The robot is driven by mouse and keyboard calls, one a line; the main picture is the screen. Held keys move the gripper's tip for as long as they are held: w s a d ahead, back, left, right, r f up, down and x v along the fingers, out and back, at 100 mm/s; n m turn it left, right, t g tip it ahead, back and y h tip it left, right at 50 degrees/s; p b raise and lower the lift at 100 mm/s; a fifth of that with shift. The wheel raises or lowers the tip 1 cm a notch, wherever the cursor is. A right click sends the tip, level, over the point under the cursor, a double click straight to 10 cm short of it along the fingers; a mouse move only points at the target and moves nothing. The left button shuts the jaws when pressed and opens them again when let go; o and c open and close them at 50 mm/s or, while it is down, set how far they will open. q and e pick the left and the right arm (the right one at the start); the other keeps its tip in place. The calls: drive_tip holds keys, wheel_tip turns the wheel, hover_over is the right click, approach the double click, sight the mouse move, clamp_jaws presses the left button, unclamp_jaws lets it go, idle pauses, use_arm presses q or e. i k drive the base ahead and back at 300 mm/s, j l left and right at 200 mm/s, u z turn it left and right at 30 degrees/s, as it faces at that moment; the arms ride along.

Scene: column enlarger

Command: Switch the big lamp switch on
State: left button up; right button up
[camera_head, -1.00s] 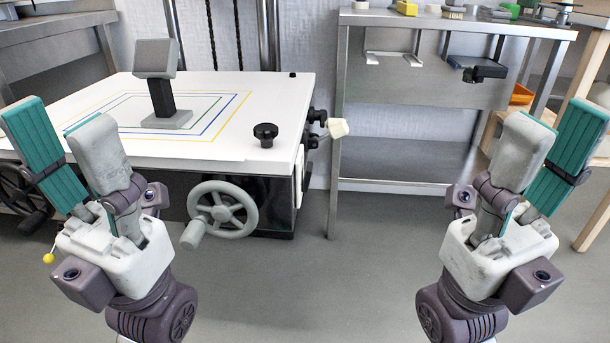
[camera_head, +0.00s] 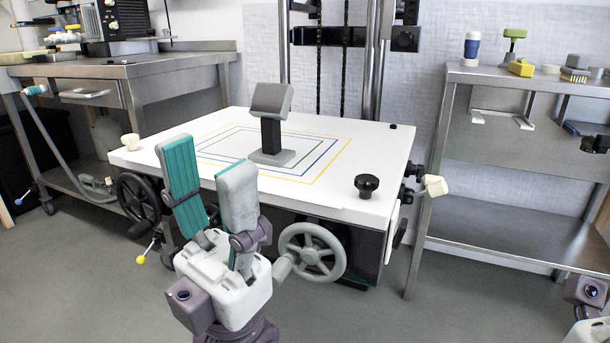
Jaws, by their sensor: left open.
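A column enlarger has a white baseboard (camera_head: 335,194) with coloured frame lines and a grey tilted block on a stand (camera_head: 270,125). On its right side sits a lever with a cream end (camera_head: 435,185); a black knob (camera_head: 367,186) is on top. I cannot tell which part is the big lamp switch. My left gripper (camera_head: 208,155) is open and empty, in front of the baseboard's front left part in the picture, fingers pointing up. Of my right gripper (camera_head: 585,292) only part of the body shows at the lower right edge; its fingers are out of view.
A grey handwheel (camera_head: 312,252) and a dark handwheel (camera_head: 140,198) are on the enlarger's front. A yellow-ball lever (camera_head: 140,259) shows below. Steel tables stand left (camera_head: 150,68) and right (camera_head: 480,77), the right one with small items. The floor in front is clear.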

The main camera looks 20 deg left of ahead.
sight(400, 233)
drive_tip(key=i+l+u, duration=0.15)
drive_tip(key=l+u, duration=0.35)
drive_tip(key=i+l+u, duration=0.15)
drive_tip(key=l+u, duration=0.15)
drive_tip(key=u, duration=0.15)
